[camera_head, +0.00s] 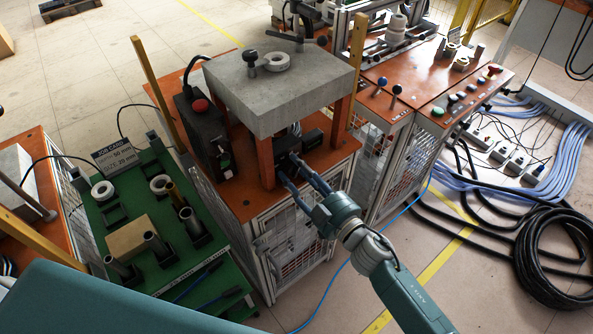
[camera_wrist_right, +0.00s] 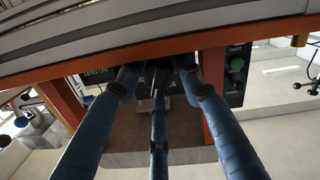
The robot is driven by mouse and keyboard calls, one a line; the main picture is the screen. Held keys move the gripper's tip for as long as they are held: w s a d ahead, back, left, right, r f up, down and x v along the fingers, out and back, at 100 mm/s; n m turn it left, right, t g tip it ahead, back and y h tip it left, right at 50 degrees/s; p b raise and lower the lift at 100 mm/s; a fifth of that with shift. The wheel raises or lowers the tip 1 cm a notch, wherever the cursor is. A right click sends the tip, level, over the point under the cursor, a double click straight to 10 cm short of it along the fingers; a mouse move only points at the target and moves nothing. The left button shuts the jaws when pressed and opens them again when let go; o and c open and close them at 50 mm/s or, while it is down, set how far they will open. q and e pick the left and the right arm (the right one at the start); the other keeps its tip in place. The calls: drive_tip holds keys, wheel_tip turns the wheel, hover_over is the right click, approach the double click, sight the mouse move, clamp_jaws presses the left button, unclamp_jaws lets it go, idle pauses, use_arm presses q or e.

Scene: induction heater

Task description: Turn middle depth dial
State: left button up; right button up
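The induction heater has a grey stone slab top (camera_head: 280,88) on orange legs, standing on an orange table (camera_head: 247,205). A dark unit (camera_head: 313,139) sits under the slab, with a small black part at its front. The separate depth dials cannot be told apart. My right gripper (camera_head: 289,169) reaches under the slab's front edge to this part. In the right wrist view its blue fingers (camera_wrist_right: 158,90) are spread, with dark dial-like parts (camera_wrist_right: 182,64) beyond and between the tips. Contact cannot be told. My left gripper is not in view.
A green bench (camera_head: 150,206) holds metal rings and cylinders. A second orange table (camera_head: 430,85) with buttons is at right. Black cables (camera_head: 545,245) lie on the floor.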

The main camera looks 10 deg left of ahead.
drive_tip(key=c, duration=0.9)
drive_tip(key=n+b, duration=0.1)
drive_tip(key=n, duration=0.4)
drive_tip(key=shift+n, duration=0.4)
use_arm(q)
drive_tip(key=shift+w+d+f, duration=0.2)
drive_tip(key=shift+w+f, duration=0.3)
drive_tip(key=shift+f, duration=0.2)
use_arm(e)
drive_tip(key=shift+r, duration=0.1)
drive_tip(key=o, duration=0.9)
drive_tip(key=shift+a, duration=0.1)
drive_tip(key=shift+s, duration=0.1)
